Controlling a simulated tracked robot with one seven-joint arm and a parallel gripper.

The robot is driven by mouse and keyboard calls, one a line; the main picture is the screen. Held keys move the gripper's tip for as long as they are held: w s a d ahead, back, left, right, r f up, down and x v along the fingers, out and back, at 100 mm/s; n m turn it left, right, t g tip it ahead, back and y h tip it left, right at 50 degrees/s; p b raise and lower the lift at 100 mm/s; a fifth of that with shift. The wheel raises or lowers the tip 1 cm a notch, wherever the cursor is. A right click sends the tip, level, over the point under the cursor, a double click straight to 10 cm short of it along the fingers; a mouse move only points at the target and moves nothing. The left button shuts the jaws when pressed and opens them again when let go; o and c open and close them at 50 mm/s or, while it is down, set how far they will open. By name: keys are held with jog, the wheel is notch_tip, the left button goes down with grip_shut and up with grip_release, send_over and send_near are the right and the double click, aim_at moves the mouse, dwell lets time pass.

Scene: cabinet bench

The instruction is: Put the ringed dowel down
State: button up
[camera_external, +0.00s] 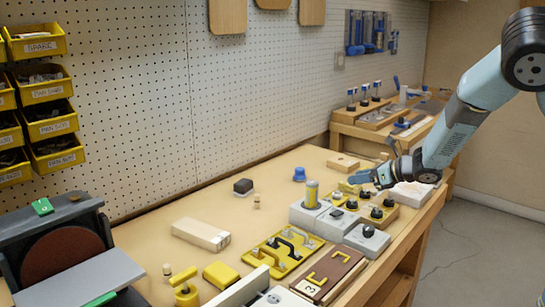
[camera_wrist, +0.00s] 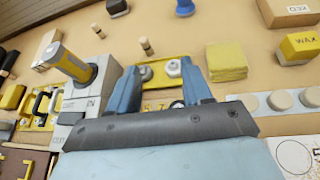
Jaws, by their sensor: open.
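Two small wooden dowels stand upright on the bench in the wrist view: one (camera_wrist: 98,30) at upper left and one (camera_wrist: 146,46) just beyond my fingertips. Both seem to carry a dark band; I cannot tell for certain which is the ringed dowel. In the external view one small dowel (camera_external: 257,201) stands in the open mid-bench, apart from other things. My gripper (camera_wrist: 160,76) is open, its two blue fingers spread with nothing held between them. In the external view my gripper (camera_external: 360,179) hangs over the fixtures at the right side of the bench.
A yellow cylinder (camera_external: 311,193) stands on a grey block beside my gripper. A yellow tray of handles (camera_external: 283,250), a dark block (camera_external: 243,187), a blue knob (camera_external: 299,174) and a pale wooden block (camera_external: 200,234) sit around. Bare bench lies around the mid-bench dowel.

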jog(key=shift+s+a+f+n+g+y, duration=0.2)
jog(key=shift+s+a+n+g+y, duration=0.1)
jog(key=shift+s+a+n, duration=0.65)
jog(key=shift+a+f, duration=0.1)
jog(key=shift+a, duration=0.1)
jog(key=x, duration=0.8)
jog(key=shift+w+a, duration=0.1)
jog(key=shift+f+x, duration=0.1)
jog(key=shift+x, duration=1.2)
jog(key=shift+f+x, duration=0.15)
jog(key=shift+x, duration=1.15)
grip_shut()
